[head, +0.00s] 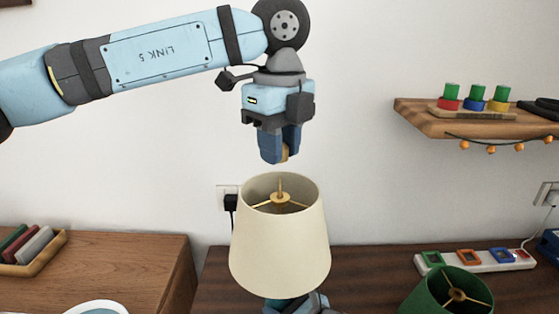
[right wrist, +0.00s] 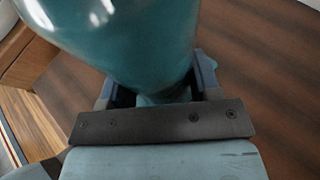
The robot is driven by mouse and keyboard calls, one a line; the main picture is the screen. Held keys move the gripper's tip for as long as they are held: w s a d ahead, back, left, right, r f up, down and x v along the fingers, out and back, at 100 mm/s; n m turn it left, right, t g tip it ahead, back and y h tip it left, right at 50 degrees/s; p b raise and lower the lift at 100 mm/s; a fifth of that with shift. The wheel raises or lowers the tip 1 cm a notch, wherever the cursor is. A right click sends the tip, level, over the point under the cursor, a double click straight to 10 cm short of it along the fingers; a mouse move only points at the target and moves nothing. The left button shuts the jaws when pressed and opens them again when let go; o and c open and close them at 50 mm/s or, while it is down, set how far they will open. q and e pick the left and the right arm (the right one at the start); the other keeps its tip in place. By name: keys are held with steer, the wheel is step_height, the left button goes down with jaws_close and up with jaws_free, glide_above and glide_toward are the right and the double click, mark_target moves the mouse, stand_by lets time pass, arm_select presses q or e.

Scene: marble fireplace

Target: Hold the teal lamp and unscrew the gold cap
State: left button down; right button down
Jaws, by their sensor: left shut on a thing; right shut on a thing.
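The teal lamp has a cream shade (head: 279,245) with a gold spider and centre stem inside its open top. Only a sliver of its teal body (head: 277,303) shows under the shade; the right wrist view shows the glossy teal body (right wrist: 135,40) up close. My left gripper (head: 281,156) points down, shut on the small gold cap (head: 285,153), which it holds above the shade, apart from the stem. The fingers partly hide the cap. My right gripper (right wrist: 158,88) is shut on the narrow part of the lamp body, low under the shade.
A green lampshade (head: 447,291) stands at the lower right. A white power strip (head: 478,260) with coloured squares lies behind it. A wooden shelf (head: 430,121) with stacked rings is on the right wall. A tray of books (head: 32,252) sits at left. A black plug (head: 230,202) is behind the shade.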

steer(key=shift+c, duration=1.2)
jaws_free()
